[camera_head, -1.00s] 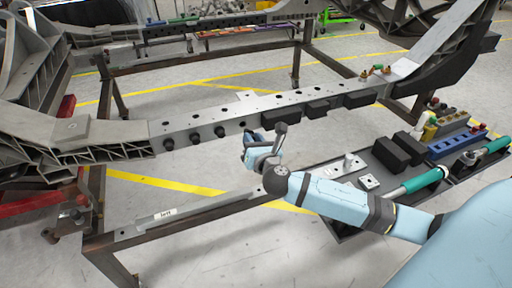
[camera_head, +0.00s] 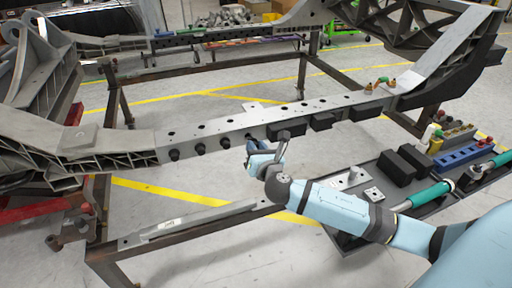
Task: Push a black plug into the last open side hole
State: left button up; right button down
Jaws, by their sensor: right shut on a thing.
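The chassis beam (camera_head: 240,123) runs across the middle of the view. Several holes show along it. Three black plugs, the left one (camera_head: 175,154), the middle one (camera_head: 200,149) and the right one (camera_head: 226,142), sit in its side face toward the left. My right gripper (camera_head: 258,147) is at the side face, just right of these plugs. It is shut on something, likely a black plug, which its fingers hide. I cannot tell whether the held thing touches the beam. The side hole there is largely hidden too. My left gripper is out of view.
Black blocks (camera_head: 322,122) stick out of the beam's side face right of the gripper. A dark tray (camera_head: 350,243) at the lower right holds black boxes (camera_head: 397,167), a blue bin (camera_head: 460,157) and a green-handled tool (camera_head: 427,194). A rusty steel frame (camera_head: 110,262) stands below the beam.

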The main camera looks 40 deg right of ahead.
dwell(0.4)
jog(key=shift+p, duration=0.4)
dwell(0.4)
jog(key=shift+p, duration=0.35)
jog(key=shift+w, duration=0.15)
jog(key=shift+x, duration=0.8)
jog(key=shift+p, duration=0.55)
